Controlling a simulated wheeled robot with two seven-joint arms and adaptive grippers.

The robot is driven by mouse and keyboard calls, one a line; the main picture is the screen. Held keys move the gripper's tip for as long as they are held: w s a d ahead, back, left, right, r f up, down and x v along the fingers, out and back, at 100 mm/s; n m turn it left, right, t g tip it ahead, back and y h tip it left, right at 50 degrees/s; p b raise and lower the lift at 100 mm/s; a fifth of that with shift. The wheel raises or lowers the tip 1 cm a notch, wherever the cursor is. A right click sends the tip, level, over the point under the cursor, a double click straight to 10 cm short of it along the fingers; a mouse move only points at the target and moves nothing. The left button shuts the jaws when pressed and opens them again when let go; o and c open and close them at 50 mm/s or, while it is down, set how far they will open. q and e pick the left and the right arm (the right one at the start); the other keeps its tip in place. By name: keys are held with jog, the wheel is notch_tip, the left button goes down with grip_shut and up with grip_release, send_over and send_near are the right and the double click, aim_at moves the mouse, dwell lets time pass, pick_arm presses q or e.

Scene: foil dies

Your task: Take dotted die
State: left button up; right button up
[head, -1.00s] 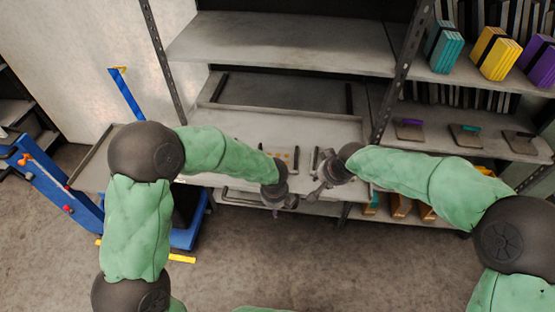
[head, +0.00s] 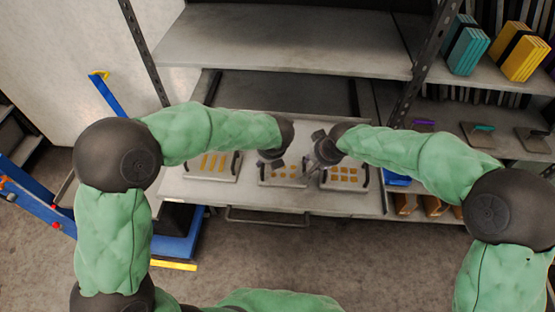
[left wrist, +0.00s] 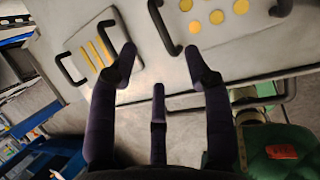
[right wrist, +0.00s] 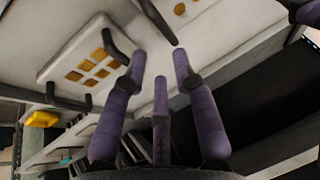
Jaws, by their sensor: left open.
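The dotted die (head: 283,183) is a pale plate with round gold dots and a dark handle at each side. It lies in the middle of a row of three on the shelf. The left wrist view shows it (left wrist: 238,36) at the top right; only a corner (right wrist: 198,24) shows in the right wrist view. My left gripper (head: 270,160) is open and empty above its left side, with fingertips (left wrist: 158,62) apart from the handle. My right gripper (head: 316,166) is open and empty, above the gap between the dotted die and the right die.
A die with gold bars (head: 212,175) lies to the left, and a die with gold squares (head: 345,184) to the right. All rest on a grey pulled-out shelf (head: 240,197) with a front rail. A rack post (head: 412,75) and a blue trolley (head: 105,97) flank it.

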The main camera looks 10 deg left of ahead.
aim_at(305, 166)
pick_arm(q)
jog(key=x, duration=1.1)
jog(key=shift+w+r, duration=0.1)
jog(key=shift+w, duration=0.05)
pick_arm(e)
jog(key=x, duration=1.1)
jog(key=shift+w+r, duration=0.1)
jog(key=shift+w, duration=0.05)
pick_arm(q)
jog(key=c, duration=0.6)
pick_arm(e)
grip_shut()
pick_arm(q)
grip_shut()
jog(key=shift+r, duration=0.1)
pick_arm(e)
jog(key=shift+r, duration=0.1)
